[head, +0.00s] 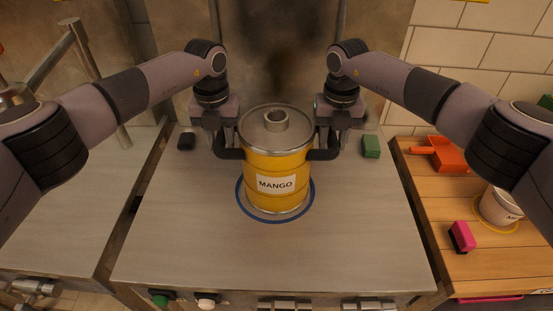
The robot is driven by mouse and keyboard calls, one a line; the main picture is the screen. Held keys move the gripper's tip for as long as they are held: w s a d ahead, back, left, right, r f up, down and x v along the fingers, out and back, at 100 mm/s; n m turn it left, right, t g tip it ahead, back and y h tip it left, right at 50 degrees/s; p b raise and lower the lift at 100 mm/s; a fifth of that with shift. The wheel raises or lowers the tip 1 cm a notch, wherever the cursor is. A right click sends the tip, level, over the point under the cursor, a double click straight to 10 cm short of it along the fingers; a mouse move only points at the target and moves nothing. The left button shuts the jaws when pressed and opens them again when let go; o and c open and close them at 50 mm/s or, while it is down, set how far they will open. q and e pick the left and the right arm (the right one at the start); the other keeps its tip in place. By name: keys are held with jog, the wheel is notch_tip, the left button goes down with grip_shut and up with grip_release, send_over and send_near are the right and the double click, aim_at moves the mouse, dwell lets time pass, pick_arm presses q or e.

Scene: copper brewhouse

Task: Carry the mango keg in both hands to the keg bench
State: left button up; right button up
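The yellow mango keg (277,167), with a grey metal lid and a white MANGO label, is upright at the middle of the steel bench top (225,250). Its base is within a blue ring marked on the steel. A black handle sticks out on each side of it. My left gripper (221,135) is at the left handle and my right gripper (329,135) is at the right handle, both pointing down. Their fingertips are dark against the handles, so I cannot tell whether they are closed. Any small gap under the keg is not clear.
A black block (186,140) and a green block (371,146) lie on the steel at the back. The wooden bench (440,208) at right holds an orange item (449,155), a pink-and-black block (462,237) and a white tub (498,207). The steel's front is clear.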

pick_arm(q)
grip_shut()
pick_arm(e)
grip_shut()
pick_arm(q)
jog(key=shift+r, duration=0.15)
pick_arm(e)
jog(key=shift+r, duration=0.15)
